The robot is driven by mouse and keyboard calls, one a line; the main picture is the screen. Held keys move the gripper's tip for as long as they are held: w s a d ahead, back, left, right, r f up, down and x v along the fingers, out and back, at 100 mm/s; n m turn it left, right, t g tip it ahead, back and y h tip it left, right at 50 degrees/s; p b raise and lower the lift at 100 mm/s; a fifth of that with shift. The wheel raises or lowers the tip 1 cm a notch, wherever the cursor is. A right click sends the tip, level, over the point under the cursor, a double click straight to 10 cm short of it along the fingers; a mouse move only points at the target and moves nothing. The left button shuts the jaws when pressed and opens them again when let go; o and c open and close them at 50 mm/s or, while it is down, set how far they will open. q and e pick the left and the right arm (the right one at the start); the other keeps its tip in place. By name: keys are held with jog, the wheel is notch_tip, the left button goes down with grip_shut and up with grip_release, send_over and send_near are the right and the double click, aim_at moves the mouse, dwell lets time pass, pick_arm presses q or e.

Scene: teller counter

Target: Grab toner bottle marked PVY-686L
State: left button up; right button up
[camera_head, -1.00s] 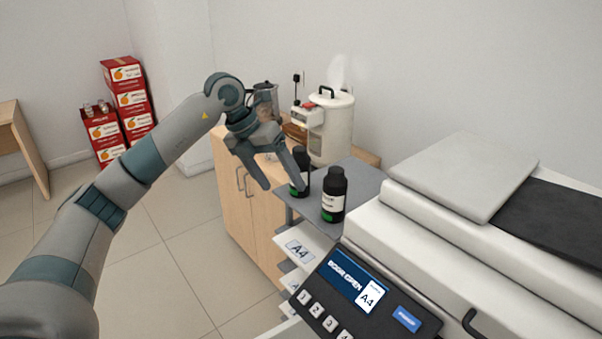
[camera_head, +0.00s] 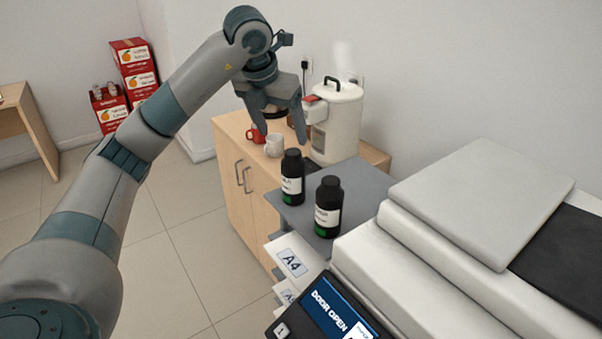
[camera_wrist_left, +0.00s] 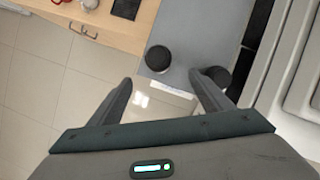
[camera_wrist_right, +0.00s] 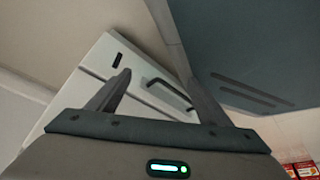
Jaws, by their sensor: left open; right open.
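Two black toner bottles with white labels and green bands stand upright side by side on the grey shelf (camera_head: 262,205) beside the copier. The left bottle (camera_head: 292,180) is farther back; the right bottle (camera_head: 328,208) is nearer. Their label text is too small to read. From above, their dark caps show in the left wrist view, one bottle (camera_wrist_left: 158,58) ahead between the fingers' lines, the other bottle (camera_wrist_left: 216,77) partly behind the right finger. My left gripper (camera_head: 283,136) is open and empty, above the bottles in the head view. My right gripper (camera_wrist_right: 152,60) is open and empty.
The copier (camera_head: 440,250) fills the right side, its panel reading DOOR OPEN. A wooden cabinet (camera_head: 232,180) behind holds a red mug (camera_head: 256,134), a white mug (camera_head: 274,146) and a steaming white urn (camera_head: 338,122). Paper trays (camera_head: 296,262) stick out below the shelf.

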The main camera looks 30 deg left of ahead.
aim_at(290, 159)
pick_arm(q)
jog(key=p+x, duration=0.3)
jog(key=x, duration=0.7)
jog(key=shift+f+p, duration=0.3)
jog(key=shift+f, duration=0.1)
jog(key=shift+w+f, duration=0.25)
jog(key=shift+f, duration=0.2)
pick_arm(e)
jog(key=s+d+g+h, duration=0.1)
jog(key=s+d+g, duration=0.2)
jog(key=s, duration=1)
jog(key=shift+s+d+f, duration=0.2)
jog(key=shift+d, duration=0.6)
pick_arm(q)
jog(key=shift+w+a+f+p, duration=0.1)
jog(key=shift+w+f+p, duration=0.05)
jog(key=shift+f+p, duration=0.25)
jog(key=p+x, duration=0.2)
jog(key=x, duration=0.1)
jog(key=shift+w+a+f, duration=0.1)
jog(key=shift+w+f, duration=0.05)
jog(key=shift+f, duration=0.15)
jog(key=shift+w+f, duration=0.15)
jog(key=shift+f, duration=0.2)
pick_arm(e)
notch_tip(290, 159, up, 3)
jog(key=shift+f, duration=0.1)
pick_arm(q)
jog(key=shift+c, duration=0.3)
